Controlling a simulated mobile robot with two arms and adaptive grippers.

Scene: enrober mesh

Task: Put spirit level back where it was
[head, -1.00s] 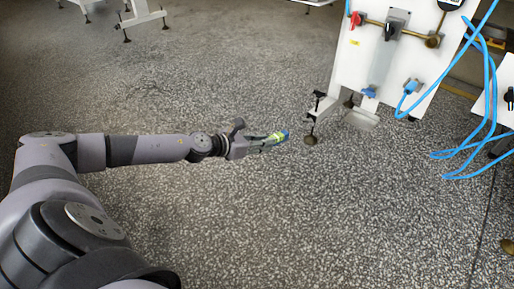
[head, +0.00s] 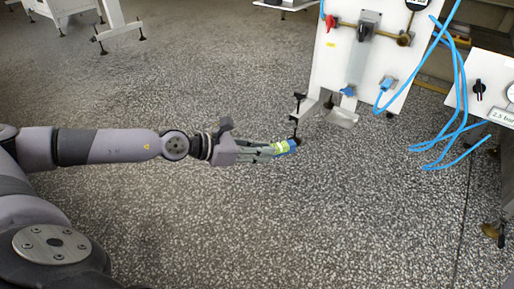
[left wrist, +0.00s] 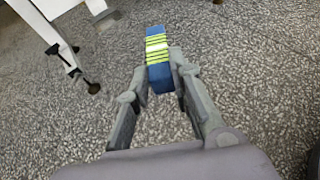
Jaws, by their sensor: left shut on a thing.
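My left gripper (head: 272,150) reaches in from the left in the head view, held out over the speckled floor. It is shut on a small blue object with yellow-green stripes, which I take to be the spirit level (head: 284,147). In the left wrist view the spirit level (left wrist: 158,57) sticks out beyond the fingertips of the left gripper (left wrist: 162,80). Part of it is hidden between the fingers. My right gripper is in neither view.
A white machine panel (head: 338,62) with valves stands at the upper right, its levelling foot (head: 296,139) close to the held level in the picture. Blue hoses (head: 462,90) loop at the right. A white box (head: 492,92) with a knob is at the right edge. Much floor is clear.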

